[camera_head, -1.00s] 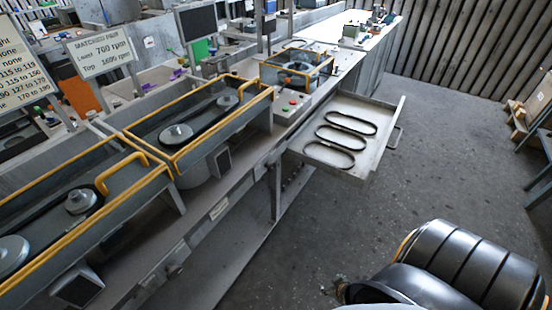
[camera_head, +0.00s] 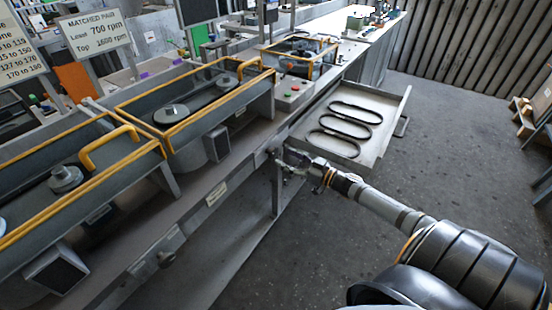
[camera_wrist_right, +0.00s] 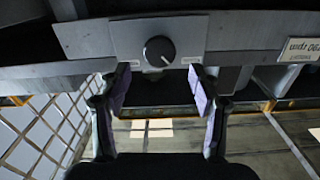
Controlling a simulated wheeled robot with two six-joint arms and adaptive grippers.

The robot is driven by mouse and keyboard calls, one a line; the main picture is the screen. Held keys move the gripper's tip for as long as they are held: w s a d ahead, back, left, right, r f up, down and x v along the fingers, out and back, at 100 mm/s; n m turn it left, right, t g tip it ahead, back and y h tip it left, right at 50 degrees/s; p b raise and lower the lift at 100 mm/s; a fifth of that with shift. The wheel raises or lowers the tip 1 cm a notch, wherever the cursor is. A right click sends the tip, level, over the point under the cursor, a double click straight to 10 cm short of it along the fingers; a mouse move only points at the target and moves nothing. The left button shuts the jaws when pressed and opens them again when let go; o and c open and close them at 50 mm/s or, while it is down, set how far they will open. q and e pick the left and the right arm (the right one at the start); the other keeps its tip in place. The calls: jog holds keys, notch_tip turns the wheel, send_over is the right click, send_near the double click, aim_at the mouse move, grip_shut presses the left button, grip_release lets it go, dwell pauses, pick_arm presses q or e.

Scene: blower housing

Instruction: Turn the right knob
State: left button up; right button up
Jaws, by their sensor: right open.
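The right knob (camera_wrist_right: 159,51) is round and black with a light pointer mark. It sits on a grey plate on the bench's front rail. In the wrist view its pointer slants to the lower right, with a small label on each side, too small to read. My right gripper (camera_wrist_right: 160,84) is open and empty, its two fingers apart below the knob in that view. In the head view my right gripper (camera_head: 281,162) is at the front rail, close to the knob, which is hard to make out there. Another knob (camera_head: 167,259) is farther left on the rail. My left gripper is out of view.
An open drawer (camera_head: 386,135) holding several black belts juts out just right of my right gripper. Yellow-framed belt housings (camera_head: 170,135) line the bench top. The floor in front is clear.

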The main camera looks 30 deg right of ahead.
aim_at(274, 153)
jog(key=shift+x, duration=2.55)
jog(key=c, duration=1.2)
